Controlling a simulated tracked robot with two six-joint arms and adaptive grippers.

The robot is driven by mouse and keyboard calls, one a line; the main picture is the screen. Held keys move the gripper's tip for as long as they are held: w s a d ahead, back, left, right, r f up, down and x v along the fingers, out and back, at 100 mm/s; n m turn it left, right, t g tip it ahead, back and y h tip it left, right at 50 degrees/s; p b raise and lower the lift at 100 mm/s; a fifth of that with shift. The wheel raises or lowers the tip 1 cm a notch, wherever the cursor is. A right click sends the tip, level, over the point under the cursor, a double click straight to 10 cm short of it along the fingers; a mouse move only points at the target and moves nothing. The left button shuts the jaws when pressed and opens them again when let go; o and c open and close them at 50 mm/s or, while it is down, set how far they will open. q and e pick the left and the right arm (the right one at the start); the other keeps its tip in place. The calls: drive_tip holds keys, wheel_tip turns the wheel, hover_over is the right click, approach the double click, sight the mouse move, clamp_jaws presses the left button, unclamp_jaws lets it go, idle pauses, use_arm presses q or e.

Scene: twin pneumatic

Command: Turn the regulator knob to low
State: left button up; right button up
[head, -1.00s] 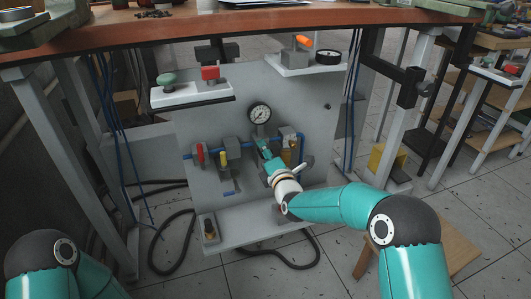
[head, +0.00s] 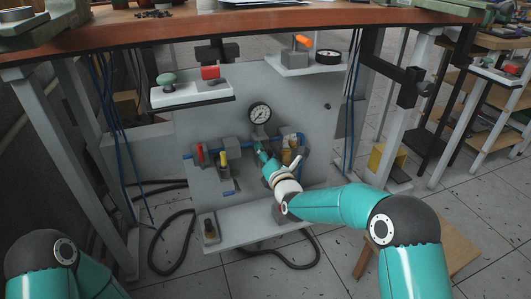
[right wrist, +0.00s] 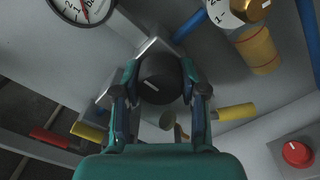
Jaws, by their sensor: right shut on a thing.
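The regulator knob (right wrist: 160,78) is a round black knob with a short, slanted white mark on its face, seen in the right wrist view. It sits on a grey block (right wrist: 152,46). My right gripper (right wrist: 160,90) has one finger on each side of the knob and is shut on it. In the head view my right gripper (head: 262,154) is at the panel below the pressure gauge (head: 260,112) and hides the knob. Part of the gauge (right wrist: 82,8) also shows in the right wrist view. Only part of my left arm shows; its gripper is out of view.
On the grey panel (head: 205,105), a red-handled valve (head: 199,154) and a yellow-handled valve (head: 223,162) stand left of my gripper. A red button (right wrist: 298,153) and a brass fitting (right wrist: 252,8) show in the right wrist view. The wooden tabletop (head: 250,22) overhangs the panel.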

drive_tip(key=shift+s+a+f, duration=0.1)
drive_tip(key=shift+a+f, duration=0.1)
drive_tip(key=shift+f, duration=0.25)
drive_tip(key=o, duration=1.1)
drive_tip(key=shift+c, duration=0.2)
drive_tip(key=shift+o, duration=0.4)
drive_tip(key=shift+d+r, duration=0.1)
drive_tip(key=shift+r, duration=0.15)
drive_tip(key=v, duration=1.2)
